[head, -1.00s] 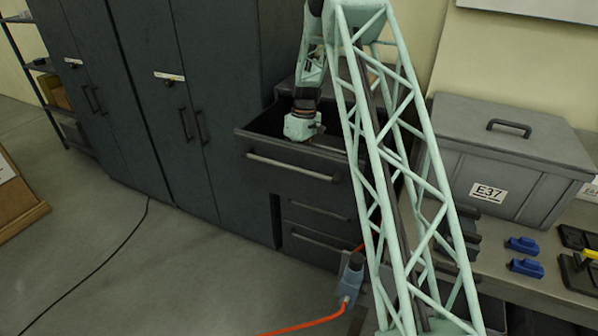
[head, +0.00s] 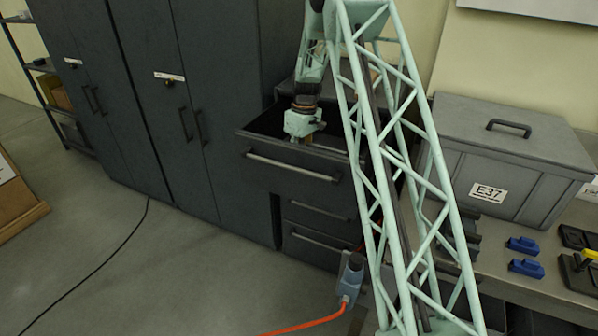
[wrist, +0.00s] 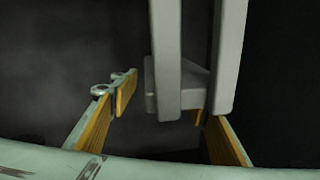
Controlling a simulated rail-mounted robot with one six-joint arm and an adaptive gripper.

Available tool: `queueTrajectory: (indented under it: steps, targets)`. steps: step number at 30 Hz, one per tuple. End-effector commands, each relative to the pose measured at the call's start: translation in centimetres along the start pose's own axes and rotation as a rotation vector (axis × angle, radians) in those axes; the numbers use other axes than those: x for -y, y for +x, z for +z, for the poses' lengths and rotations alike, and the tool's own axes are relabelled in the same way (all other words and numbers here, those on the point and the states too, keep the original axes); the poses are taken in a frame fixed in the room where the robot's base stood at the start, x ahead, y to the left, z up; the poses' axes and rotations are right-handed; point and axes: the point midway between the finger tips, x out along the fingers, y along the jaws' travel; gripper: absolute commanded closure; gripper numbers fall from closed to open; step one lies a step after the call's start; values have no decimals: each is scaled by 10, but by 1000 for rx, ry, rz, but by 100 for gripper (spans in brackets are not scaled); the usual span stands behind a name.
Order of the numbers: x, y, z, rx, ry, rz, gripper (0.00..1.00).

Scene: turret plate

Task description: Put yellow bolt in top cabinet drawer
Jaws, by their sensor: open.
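The top drawer (head: 247,135) of the dark cabinet is pulled out and open. My gripper (head: 303,138) is over and partly inside its opening. In the wrist view, my gripper (wrist: 163,103) has its two orange-padded fingers apart. A pale grey part with two upright bars (wrist: 166,60) shows between and beyond the fingers; I cannot tell what it is or whether it touches them. I cannot make out the yellow bolt for certain. A small yellow piece (head: 591,254) shows on a black block at the right edge of the head view.
Lower drawers (head: 318,218) are shut. Tall dark cabinets (head: 150,100) stand left of the drawer. A grey lidded box (head: 470,160) marked E37 and blue blocks (head: 525,267) are on the bench at right. An orange cable (head: 310,323) and a black cable (head: 100,255) lie on the floor.

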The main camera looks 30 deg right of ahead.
Motion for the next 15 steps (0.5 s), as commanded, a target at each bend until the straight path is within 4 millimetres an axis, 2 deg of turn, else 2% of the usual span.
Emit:
queueTrajectory:
  steps: [15]
  targets:
    - [0, -74, 0, -1, 0, 1, 57]
